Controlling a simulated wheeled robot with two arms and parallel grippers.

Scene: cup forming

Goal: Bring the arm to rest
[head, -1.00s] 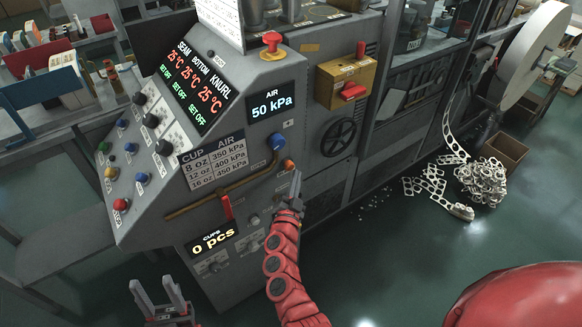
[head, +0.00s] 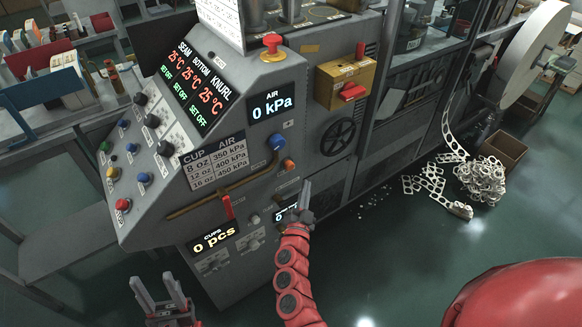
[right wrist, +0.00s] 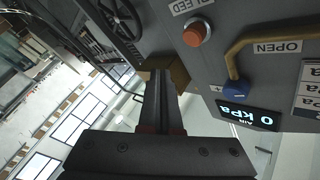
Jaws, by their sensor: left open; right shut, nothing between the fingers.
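My right arm, red with dark joints, reaches up from the bottom in the head view. Its gripper (head: 304,196) is shut and empty in front of the machine panel, a little below the orange bleed button (head: 290,165). In the right wrist view the shut fingers (right wrist: 160,80) point up between the handwheel and that orange button (right wrist: 197,33). They look clear of the button. My left gripper (head: 161,292) is open and empty at the bottom left, in front of the machine's lower left side.
The grey machine (head: 250,235) fills the middle. Its air display (head: 272,107) reads 0 kPa, and a blue knob (head: 277,142) sits below. A red lever (head: 227,206) hangs under the brass pipe. Paper scrap (head: 480,180) lies on the floor at right, with open floor before it.

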